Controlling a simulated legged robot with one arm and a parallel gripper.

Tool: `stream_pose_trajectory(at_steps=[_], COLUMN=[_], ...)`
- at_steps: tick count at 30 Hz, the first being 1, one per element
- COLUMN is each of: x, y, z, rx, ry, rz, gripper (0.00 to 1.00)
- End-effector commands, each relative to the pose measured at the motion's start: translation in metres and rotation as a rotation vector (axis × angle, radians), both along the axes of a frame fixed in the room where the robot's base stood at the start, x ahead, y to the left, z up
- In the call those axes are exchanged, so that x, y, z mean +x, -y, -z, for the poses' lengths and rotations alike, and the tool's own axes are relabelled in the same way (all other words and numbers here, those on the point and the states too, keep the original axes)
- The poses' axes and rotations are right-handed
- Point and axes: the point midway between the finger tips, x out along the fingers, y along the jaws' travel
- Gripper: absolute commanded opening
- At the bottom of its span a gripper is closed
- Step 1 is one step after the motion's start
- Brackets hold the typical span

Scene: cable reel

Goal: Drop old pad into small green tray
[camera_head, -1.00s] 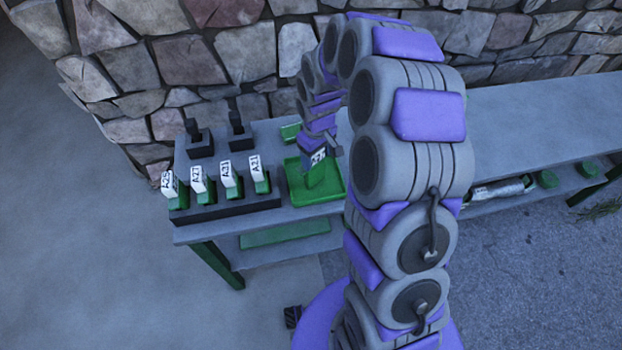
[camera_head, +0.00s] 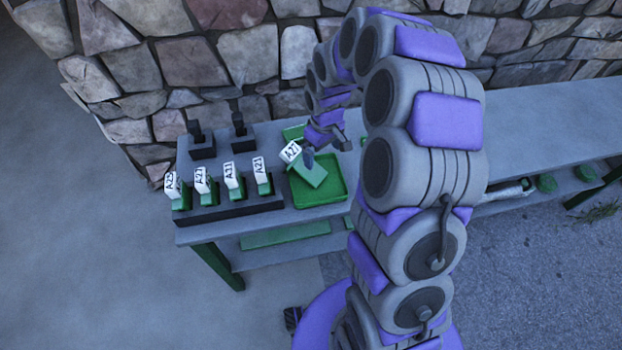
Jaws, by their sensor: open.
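The old pad, a green block (camera_head: 312,172) with a white label marked in black, is tilted over the left part of the small green tray (camera_head: 325,198). Its label end is by the tray's upper left edge. I cannot tell whether the pad rests on the tray or is still above it. My gripper (camera_head: 326,142) is open, just above and to the right of the pad's label end. The fingers are small and partly hidden, so contact with the pad is unclear.
Several labelled green pads (camera_head: 234,183) stand in a dark rack (camera_head: 225,212) left of the tray. Two dark holders (camera_head: 202,146) stand behind it. Another green item (camera_head: 294,133) lies behind the tray. A stone wall (camera_head: 230,60) bounds the bench (camera_head: 540,120); its right top is clear.

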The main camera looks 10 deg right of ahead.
Motion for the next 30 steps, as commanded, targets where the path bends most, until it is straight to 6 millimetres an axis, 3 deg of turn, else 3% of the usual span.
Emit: stream_pose_trajectory(at_steps=[3, 16, 22, 30], x=[0.003, 0.002, 0.002, 0.002], y=[0.004, -0.009, 0.001, 0.001], z=[-0.031, -0.121, -0.142, -0.147], rx=[0.004, -0.009, 0.000, 0.001], ry=[0.011, 0.006, 0.002, 0.000], rz=[0.002, 0.002, 0.002, 0.002], gripper=[1.00, 1.00, 1.00, 1.00])
